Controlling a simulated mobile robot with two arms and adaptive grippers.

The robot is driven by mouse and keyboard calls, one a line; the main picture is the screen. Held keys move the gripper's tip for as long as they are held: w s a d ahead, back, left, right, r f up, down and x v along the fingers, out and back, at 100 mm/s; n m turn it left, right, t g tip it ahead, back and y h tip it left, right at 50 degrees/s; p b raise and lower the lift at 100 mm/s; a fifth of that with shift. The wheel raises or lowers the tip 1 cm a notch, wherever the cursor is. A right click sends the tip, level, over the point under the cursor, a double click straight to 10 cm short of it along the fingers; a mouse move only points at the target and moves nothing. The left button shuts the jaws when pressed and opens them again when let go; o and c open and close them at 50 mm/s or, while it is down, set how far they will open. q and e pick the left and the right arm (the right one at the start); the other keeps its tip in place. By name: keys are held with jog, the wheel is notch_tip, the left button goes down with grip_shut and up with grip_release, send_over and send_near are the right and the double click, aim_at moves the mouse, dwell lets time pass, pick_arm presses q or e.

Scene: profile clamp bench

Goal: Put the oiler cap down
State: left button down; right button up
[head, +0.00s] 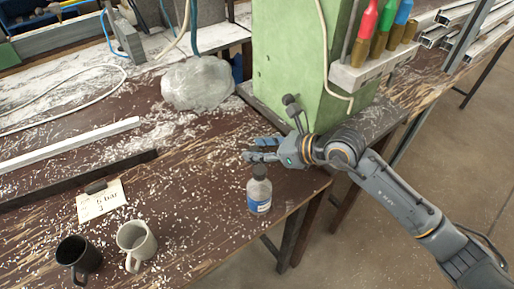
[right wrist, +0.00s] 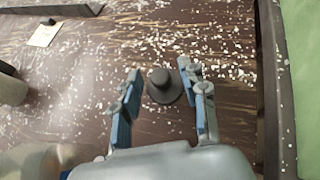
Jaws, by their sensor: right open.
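The oiler cap (right wrist: 163,86), a dark grey round piece with a raised knob and a wider rim, is upright between the fingers of my right gripper (right wrist: 158,92) in the right wrist view. The gripper is open; a gap shows to the left finger, and the right fingertip is close beside the cap. I cannot tell if it touches. In the head view the right gripper (head: 253,151) is low over the bench near its right end, and the cap is not clear there. A bottle with a blue and white label (head: 259,191) stands just in front of it. My left gripper is not in view.
A black mug (head: 78,256) and a pale mug (head: 136,243) stand at the front left, near a note card (head: 101,201). A green machine column (head: 292,60) rises behind the right gripper. Pale chips litter the brown bench (head: 190,215); its right edge is close.

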jog(key=b+v, duration=0.1)
jog(key=v, duration=0.9)
jog(key=shift+f, duration=0.15)
jog(key=shift+s+d+r, duration=0.3)
jog(key=shift+d+r, duration=0.1)
jog(key=shift+d, duration=0.1)
